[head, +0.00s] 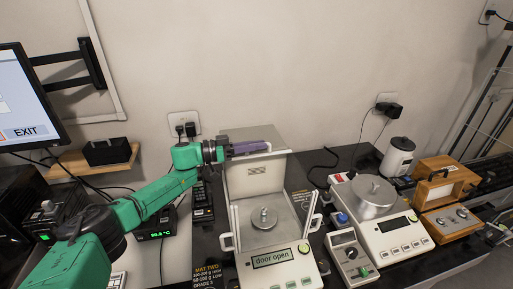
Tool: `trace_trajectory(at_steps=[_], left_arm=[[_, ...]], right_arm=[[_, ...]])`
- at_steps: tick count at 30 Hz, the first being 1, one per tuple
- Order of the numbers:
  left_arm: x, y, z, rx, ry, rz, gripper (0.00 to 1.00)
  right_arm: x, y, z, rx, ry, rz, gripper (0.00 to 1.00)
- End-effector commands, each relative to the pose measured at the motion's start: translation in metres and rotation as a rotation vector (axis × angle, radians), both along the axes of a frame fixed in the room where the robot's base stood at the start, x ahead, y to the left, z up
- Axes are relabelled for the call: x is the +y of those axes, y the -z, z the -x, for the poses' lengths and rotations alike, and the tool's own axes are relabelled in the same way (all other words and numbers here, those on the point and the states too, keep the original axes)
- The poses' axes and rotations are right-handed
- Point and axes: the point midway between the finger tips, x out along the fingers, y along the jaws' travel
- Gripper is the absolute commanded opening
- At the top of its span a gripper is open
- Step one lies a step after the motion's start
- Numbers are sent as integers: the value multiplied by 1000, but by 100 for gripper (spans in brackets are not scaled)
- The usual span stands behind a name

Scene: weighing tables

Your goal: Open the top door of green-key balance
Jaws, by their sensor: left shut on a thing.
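The green-key balance (275,261) stands on the dark table in the middle, with a green key at the right of its display. The display reads "door open". A small metal weight sits on its round pan (264,219). Its top door (269,133) shows as a pale panel at the back of the weighing chamber, raised clear of the opening over the pan. My left gripper (254,147), with purple fingers, reaches in from the left and is shut at the top door's edge; the exact grip is partly hidden. My right gripper is not in view.
A wooden-cased instrument (447,222) and a white canister (398,157) are further right. A black meter (155,226) sits beneath my left arm.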

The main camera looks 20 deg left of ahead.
Motion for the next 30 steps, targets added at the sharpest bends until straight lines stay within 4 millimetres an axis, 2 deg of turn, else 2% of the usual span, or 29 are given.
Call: trace_trajectory(at_steps=[6,7,9,21,26,30], left_arm=[[0,2,0,3,-1,-2,0],[0,2,0,3,-1,-2,20],[0,2,0,3,-1,-2,45],[4,3,3,3,-1,-3,45],[26,6,16,3,-2,-5,45],[54,8,34,3,-3,-7,45]], right_arm=[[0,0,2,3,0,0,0],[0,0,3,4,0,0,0],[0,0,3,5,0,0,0],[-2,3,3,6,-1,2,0],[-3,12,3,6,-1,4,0],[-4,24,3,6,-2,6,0]])
